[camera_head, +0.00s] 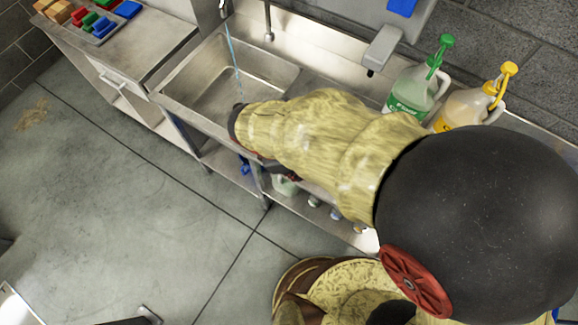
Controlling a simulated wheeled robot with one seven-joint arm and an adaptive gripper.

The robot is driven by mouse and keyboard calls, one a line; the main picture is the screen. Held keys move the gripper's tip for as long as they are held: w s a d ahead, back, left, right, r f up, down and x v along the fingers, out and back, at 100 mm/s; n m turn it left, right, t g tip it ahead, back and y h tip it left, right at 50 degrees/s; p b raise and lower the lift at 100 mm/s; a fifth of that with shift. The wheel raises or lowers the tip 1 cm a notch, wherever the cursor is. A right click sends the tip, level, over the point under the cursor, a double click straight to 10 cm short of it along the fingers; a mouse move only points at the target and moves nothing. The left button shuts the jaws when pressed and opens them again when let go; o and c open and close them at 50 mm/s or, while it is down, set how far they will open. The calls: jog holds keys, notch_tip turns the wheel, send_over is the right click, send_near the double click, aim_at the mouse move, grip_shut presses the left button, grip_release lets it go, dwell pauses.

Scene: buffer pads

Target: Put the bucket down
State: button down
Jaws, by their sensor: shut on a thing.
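No bucket can be made out. My arm, in a yellowish sleeve, reaches from the lower right over the front edge of the sink (190,92). The sleeve ends in a dark cuff at the sink's front rim. My gripper and anything in it are hidden behind the sleeve and cuff. Only some dark and reddish parts show below the sleeve, too little to tell what they are. A thin blue stream (233,62) comes down from the tap (224,8) toward the cuff.
A green-capped jug (408,92) and a yellow-capped jug (465,106) stand behind my arm. A tray of coloured blocks (100,22) sits on the left counter (140,45). A lower shelf (228,165) holds several containers. The floor (110,200) at left is mostly clear.

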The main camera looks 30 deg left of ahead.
jog(key=w+d+f+b, duration=0.2)
jog(key=w+d+f, duration=0.3)
jog(key=f, duration=0.5)
jog(key=shift+w+d+f, duration=0.35)
jog(key=shift+d+f, duration=0.05)
jog(key=shift+d, duration=0.8)
jog(key=shift+f+b, duration=0.3)
jog(key=shift+f, duration=0.15)
jog(key=c, duration=1.9)
grip_release()
jog(key=shift+s, duration=0.1)
jog(key=shift+o, duration=0.3)
jog(key=shift+r, duration=0.35)
jog(key=p+v, duration=0.2)
jog(key=v, duration=1)
